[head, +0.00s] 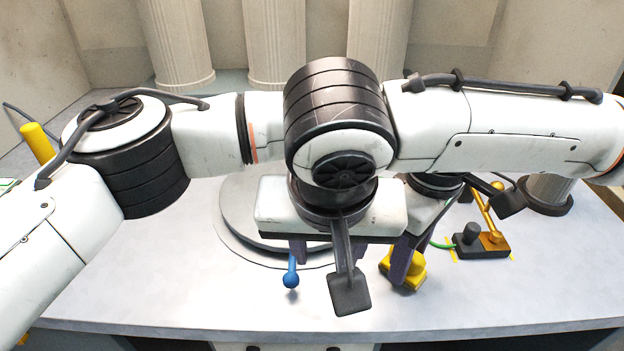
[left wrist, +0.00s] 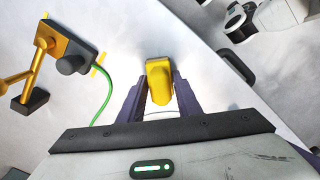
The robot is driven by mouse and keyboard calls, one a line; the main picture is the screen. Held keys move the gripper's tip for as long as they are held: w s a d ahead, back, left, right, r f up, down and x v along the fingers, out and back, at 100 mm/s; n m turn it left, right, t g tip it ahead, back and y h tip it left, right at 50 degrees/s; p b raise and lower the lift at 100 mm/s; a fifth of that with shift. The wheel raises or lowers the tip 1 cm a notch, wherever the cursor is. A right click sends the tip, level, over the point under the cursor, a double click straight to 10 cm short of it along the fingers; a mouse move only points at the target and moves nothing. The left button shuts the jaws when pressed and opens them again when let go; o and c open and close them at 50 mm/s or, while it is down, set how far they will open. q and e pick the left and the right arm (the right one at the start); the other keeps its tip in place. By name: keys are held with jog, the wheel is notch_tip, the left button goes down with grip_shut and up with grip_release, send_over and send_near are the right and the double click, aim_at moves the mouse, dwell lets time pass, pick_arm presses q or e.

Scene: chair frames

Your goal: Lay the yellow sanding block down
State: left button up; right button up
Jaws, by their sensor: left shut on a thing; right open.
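The yellow sanding block (head: 407,274) is at the front of the workbench, right of centre in the head view. In the left wrist view the block (left wrist: 159,82) sits between the two purple fingers of my left gripper (left wrist: 160,95), which is shut on it. In the head view my left gripper (head: 408,256) is partly hidden behind my other arm. I cannot tell whether the block touches the bench. My right gripper (head: 345,250) is open over the bench, left of the block; its right finger is hard to separate from the left gripper.
A blue-knobbed thing (head: 291,273) shows beside the right gripper's left finger. A dark fixture with an orange lever (head: 482,242) and green cable (left wrist: 107,97) stands to the right. A round grey plate (head: 232,220) lies under my arms. The bench (head: 150,290) is bare at front left.

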pick_arm(q)
jog(key=shift+f, duration=0.35)
pick_arm(e)
jog(key=shift+f, duration=0.3)
pick_arm(q)
jog(key=o, duration=1)
jog(key=shift+r, duration=0.1)
jog(key=shift+r, duration=0.1)
pick_arm(e)
jog(key=shift+r, duration=0.15)
pick_arm(q)
notch_tip(320, 180, up, 10)
jog(key=p, duration=0.6)
jog(key=shift+r, duration=0.1)
pick_arm(e)
notch_tip(320, 180, up, 6)
